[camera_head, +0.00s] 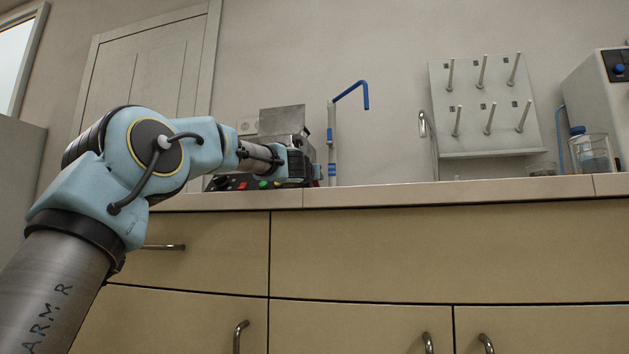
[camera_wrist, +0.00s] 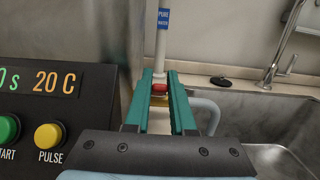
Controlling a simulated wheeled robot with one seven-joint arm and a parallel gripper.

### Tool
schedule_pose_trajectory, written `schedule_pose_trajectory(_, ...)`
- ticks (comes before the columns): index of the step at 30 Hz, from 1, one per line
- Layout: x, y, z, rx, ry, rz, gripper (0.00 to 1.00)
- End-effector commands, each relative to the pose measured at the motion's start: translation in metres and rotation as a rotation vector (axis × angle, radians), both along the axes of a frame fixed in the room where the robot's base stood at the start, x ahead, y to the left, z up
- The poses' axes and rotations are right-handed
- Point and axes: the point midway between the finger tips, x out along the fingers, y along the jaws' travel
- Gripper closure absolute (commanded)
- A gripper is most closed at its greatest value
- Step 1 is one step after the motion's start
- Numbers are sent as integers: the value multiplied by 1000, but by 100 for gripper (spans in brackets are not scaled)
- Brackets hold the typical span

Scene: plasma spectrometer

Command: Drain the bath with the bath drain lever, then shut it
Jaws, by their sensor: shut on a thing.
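The bath's dark control panel (camera_wrist: 45,105) fills the left of the wrist view, with a display reading 20 C and green and yellow buttons. In the head view the bath (camera_head: 283,122) stands on the counter with its metal lid raised, partly hidden behind my arm. My gripper (camera_wrist: 159,80) has its teal fingers to the right of the panel. They are shut on a small red part, which looks like the bath drain lever (camera_wrist: 159,88), with a brass-coloured piece just below it. The lever's exact angle and any flow of water cannot be made out.
A metal sink (camera_wrist: 275,115) and tap lie right, with a pale hose (camera_wrist: 208,108) beside the gripper. A peg rack (camera_head: 485,105) hangs farther right.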

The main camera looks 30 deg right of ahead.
Motion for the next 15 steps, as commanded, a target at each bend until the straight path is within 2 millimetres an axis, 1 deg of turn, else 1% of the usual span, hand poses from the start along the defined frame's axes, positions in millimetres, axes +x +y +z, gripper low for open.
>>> schedule_pose_trajectory(1, 0, 0, -1, 1, 1, 0, 76)
schedule_pose_trajectory(4, 0, 0, -1, 1, 1, 0, 65)
schedule_pose_trajectory(11, 0, 0, -1, 1, 1, 0, 65)
schedule_pose_trajectory(15, -5, 5, -2, 1, -1, 0, 65)
